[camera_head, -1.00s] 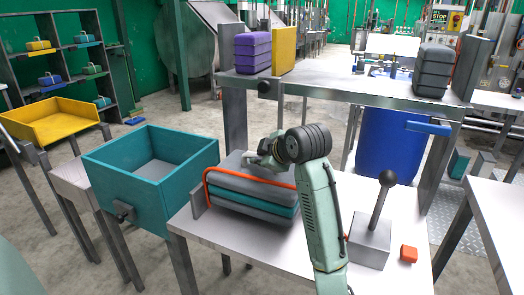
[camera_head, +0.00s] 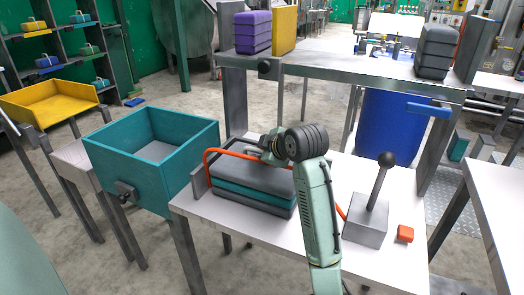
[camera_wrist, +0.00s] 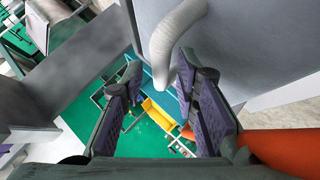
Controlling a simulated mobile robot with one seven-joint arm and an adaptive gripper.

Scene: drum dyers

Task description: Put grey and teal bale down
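The grey and teal bale (camera_head: 244,190) lies flat on the light table, with a teal layer between grey ones. My gripper (camera_head: 262,148) is at the bale's far upper side, beside the orange tube. In the wrist view my gripper (camera_wrist: 158,82) has its two purple-padded fingers spread apart. A pale grey curved handle (camera_wrist: 172,42) shows between and beyond the fingertips, with a visible gap to the left finger. The large grey surface (camera_wrist: 250,40) on the right appears to be the bale. My arm hides part of the bale's right end.
An orange tube (camera_head: 207,165) arches along the bale's back left. A teal open box (camera_head: 150,160) stands left. A lever block (camera_head: 367,222) and red button (camera_head: 405,233) are at right. A raised shelf (camera_head: 345,92) holds purple (camera_head: 252,33) and dark grey (camera_head: 435,52) bales.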

